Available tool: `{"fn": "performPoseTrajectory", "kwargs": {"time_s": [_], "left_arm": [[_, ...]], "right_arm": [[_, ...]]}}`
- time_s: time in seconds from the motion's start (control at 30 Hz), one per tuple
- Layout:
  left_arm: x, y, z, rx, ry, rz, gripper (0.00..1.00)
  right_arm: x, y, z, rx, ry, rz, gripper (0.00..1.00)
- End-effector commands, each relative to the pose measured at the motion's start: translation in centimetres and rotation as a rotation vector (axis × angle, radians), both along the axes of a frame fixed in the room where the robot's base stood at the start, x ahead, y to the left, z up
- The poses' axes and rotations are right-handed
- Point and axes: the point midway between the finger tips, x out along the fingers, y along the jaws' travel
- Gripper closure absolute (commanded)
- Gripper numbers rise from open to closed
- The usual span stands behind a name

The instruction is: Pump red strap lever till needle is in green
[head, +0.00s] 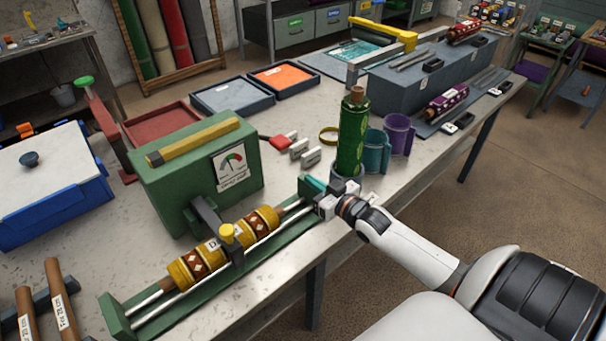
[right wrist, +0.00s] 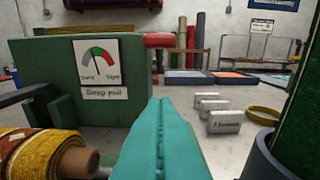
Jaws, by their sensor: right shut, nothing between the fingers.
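A green box (head: 190,180) stands on the bench and carries a dial (head: 231,167). In the right wrist view the dial (right wrist: 97,62) reads "Slack" at left and "Tight" at right, above a "Strap pull" label. Its arc has green and red parts; I cannot tell the needle's exact place. A red lever grip (head: 281,143) sticks out beyond the box's right side; it also shows in the right wrist view (right wrist: 160,40). My right gripper (head: 311,187) has teal fingers, shut and empty (right wrist: 160,108), in front of the lever and apart from it. My left gripper is out of view.
A patterned yellow roll (head: 205,262) lies on a green rail frame in front of the box. A tall green roll (head: 353,135) stands in a holder right of my gripper, beside teal and purple mugs (head: 397,134). Small labelled blocks (head: 311,159) lie near the lever.

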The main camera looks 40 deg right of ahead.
Motion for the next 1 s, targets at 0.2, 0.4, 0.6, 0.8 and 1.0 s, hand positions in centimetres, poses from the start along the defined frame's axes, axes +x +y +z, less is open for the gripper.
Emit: {"fn": "performPoseTrajectory", "kwargs": {"time_s": [0.2, 0.4, 0.6, 0.8, 1.0], "left_arm": [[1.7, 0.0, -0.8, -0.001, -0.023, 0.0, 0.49], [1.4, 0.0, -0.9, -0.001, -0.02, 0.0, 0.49], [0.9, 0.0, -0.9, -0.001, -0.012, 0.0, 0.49], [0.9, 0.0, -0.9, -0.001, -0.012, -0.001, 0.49], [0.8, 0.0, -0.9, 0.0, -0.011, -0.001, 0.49]], "right_arm": [[-3.0, -0.3, -0.8, -0.001, -0.001, 0.0, 1.0], [-3.7, -0.3, -0.8, -0.001, -0.004, 0.0, 1.0], [-3.7, -0.3, -0.7, -0.001, -0.005, 0.0, 1.0], [-3.7, -0.3, -0.7, -0.001, -0.005, 0.0, 1.0], [-3.7, -0.3, -0.7, -0.002, -0.005, 0.0, 1.0]]}}
